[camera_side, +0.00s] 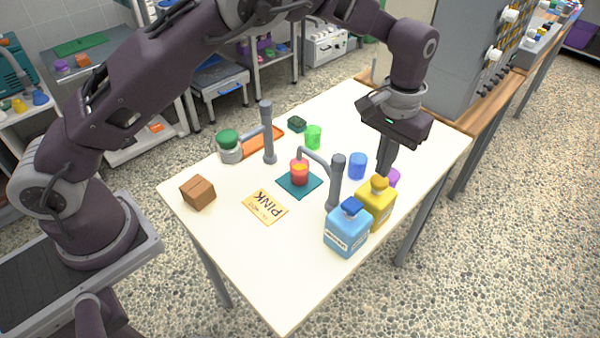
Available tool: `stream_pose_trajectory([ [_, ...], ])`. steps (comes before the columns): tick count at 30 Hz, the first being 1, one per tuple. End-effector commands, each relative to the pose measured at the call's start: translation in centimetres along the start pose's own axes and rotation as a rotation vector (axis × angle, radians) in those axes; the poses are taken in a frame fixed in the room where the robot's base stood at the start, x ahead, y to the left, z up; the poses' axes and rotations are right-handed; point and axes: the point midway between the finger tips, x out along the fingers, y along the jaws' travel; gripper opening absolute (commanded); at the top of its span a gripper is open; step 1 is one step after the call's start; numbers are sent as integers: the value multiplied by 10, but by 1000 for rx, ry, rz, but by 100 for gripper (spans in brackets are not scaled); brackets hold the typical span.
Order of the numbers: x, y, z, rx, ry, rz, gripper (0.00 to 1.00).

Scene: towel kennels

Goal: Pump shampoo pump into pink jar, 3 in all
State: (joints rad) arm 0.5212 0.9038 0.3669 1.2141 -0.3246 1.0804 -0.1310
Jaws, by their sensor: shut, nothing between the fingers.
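A blue bottle (346,230) and a yellow bottle (376,207) stand in front of that post. Their labels are too small to read, so I cannot tell which is shampoo. My gripper (383,172) points down, shut and empty, just above the yellow bottle's top; I cannot tell whether it touches.
A blue cup (357,165), a purple cup (393,177) partly hidden, and a green cup (313,138) stand nearby. A card (265,206) reads PINK. A second grey post (268,135), a green-lidded jar (229,149) and a brown box (198,192) are left. The front corner is clear.

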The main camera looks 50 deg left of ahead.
Motion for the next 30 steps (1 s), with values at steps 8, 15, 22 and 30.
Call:
stream_pose_trajectory([
  [8,0,0,0,0,0,0,0],
  [15,-25,0,-1,1,3,2,0],
  [22,-53,1,0,1,2,2,0],
  [30,-60,0,0,0,0,1,0],
])
